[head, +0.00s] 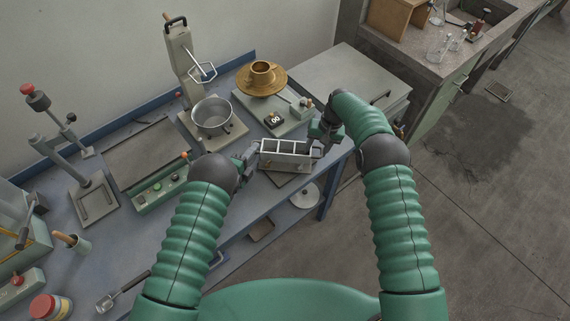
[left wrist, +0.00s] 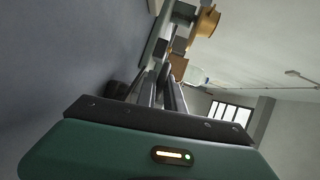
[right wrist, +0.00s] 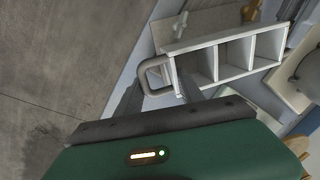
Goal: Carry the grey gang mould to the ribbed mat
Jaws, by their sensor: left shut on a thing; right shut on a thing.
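The grey gang mould (head: 286,161) is an open-topped, three-compartment box near the bench's front right edge in the head view. It looks roughly level. My left gripper (head: 250,156) is shut on its left end. My right gripper (head: 317,141) is shut on its right end; the right wrist view shows the mould (right wrist: 228,54) with its looped end handle between my fingers (right wrist: 160,90). In the left wrist view my fingers (left wrist: 163,92) hide most of the hold. A dark flat pad (head: 290,181), perhaps the ribbed mat, shows just below the mould; I cannot tell whether they touch.
A metal pan (head: 212,116) on a stand is behind left of the mould. A green control box (head: 160,188) is further left. The bench's blue front edge is close.

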